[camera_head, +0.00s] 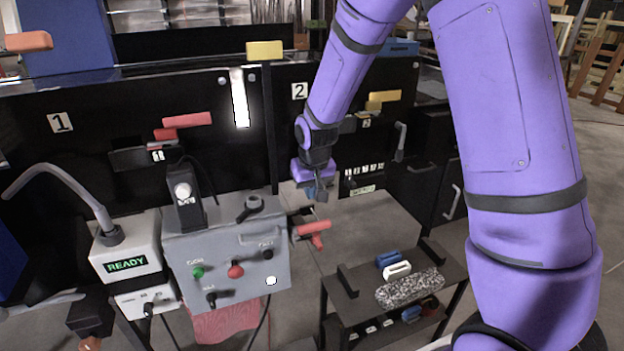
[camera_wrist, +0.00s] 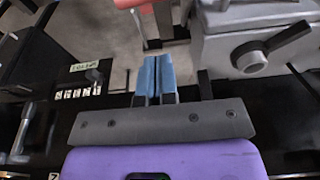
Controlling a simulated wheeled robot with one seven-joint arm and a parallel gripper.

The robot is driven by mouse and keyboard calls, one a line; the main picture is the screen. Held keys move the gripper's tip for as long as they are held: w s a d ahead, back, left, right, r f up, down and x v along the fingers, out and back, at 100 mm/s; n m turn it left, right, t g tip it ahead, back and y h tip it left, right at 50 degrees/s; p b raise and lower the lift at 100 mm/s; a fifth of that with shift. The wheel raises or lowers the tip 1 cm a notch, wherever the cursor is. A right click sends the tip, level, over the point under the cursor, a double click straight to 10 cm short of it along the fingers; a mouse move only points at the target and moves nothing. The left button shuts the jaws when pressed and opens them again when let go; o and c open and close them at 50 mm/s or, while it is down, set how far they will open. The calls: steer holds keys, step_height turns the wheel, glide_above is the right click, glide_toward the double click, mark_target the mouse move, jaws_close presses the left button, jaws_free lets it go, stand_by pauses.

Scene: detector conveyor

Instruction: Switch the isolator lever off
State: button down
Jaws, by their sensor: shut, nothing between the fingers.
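A red lever (camera_head: 313,232) sticks out from the right side of the grey control box (camera_head: 279,268); I take it to be the isolator lever, but no label on it is readable. My gripper (camera_head: 316,194) points down just above and behind this lever, apart from it in the head view. In the wrist view my gripper (camera_wrist: 155,78) has its blue fingers closed together with nothing between them. A red part (camera_wrist: 150,5) shows beyond the fingertips at the top edge, probably the same lever. The grey control box (camera_wrist: 215,18) is at the right there.
A black rotary handle (camera_head: 252,206) sits on top of the box, with green and red buttons on its front. A READY display unit (camera_head: 127,264) stands left. A low dark cart (camera_head: 347,290) holds small parts at right. Black numbered panels (camera_head: 60,123) stand behind.

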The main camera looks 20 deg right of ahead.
mark_target(306, 229)
steer(key=shift+s+f, duration=0.3)
steer(key=shift+f, duration=0.75)
steer(key=shift+s+f, duration=0.25)
steer(key=shift+f, duration=0.8)
steer(key=shift+s+f, duration=0.3)
steer(key=shift+f, duration=0.75)
steer(key=shift+f, duration=0.1)
